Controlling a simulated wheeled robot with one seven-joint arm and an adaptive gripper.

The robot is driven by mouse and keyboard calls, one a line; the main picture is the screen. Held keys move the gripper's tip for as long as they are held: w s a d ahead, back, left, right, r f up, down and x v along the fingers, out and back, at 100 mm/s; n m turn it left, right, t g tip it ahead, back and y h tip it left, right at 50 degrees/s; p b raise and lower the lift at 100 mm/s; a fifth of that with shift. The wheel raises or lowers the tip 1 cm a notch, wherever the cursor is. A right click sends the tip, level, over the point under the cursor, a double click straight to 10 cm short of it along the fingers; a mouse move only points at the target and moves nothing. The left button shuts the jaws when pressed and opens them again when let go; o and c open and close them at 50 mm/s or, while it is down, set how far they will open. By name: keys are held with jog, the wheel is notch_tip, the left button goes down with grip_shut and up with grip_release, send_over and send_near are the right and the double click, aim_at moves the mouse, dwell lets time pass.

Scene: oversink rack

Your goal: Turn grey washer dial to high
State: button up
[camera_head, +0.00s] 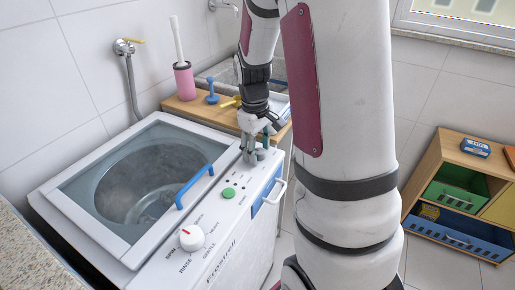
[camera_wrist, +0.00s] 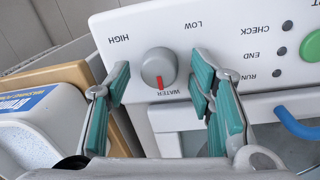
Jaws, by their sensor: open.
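The grey washer dial (camera_wrist: 158,66) sits on the white control panel (camera_wrist: 225,28) in the wrist view. Its red mark points down in the picture, toward the word WATER. HIGH is printed to its left and LOW to its upper right. My gripper (camera_wrist: 161,76) is open, with one teal-padded finger on each side of the dial and visible gaps between. In the head view my gripper (camera_head: 257,152) is low over the far end of the washer (camera_head: 105,262) panel, where the fingers partly hide the dial.
A white knob with a red mark (camera_head: 191,238) and a green button (camera_head: 229,193) are nearer on the panel. The lid has a blue handle (camera_head: 195,186). A wooden stand (camera_head: 205,108) with a pink brush holder (camera_head: 184,80) stands behind. A wooden shelf (camera_head: 440,160) is at right.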

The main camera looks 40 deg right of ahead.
grip_shut()
jog(key=c, duration=1.2)
grip_release()
jog(key=shift+o, duration=0.2)
jog(key=shift+m, duration=0.4)
jog(key=m+p, duration=0.1)
jog(key=m, duration=0.2)
jog(key=shift+m, duration=0.4)
jog(key=m+p, duration=0.2)
jog(key=m, duration=0.2)
jog(key=shift+d+m+g, duration=0.1)
jog(key=shift+m+g, duration=0.2)
jog(key=m+p, duration=0.1)
jog(key=m, duration=0.3)
jog(key=shift+d, duration=0.1)
jog(key=m+p, duration=0.1)
jog(key=m, duration=0.3)
jog(key=shift+m+y, duration=0.3)
jog(key=shift+p, duration=0.3)
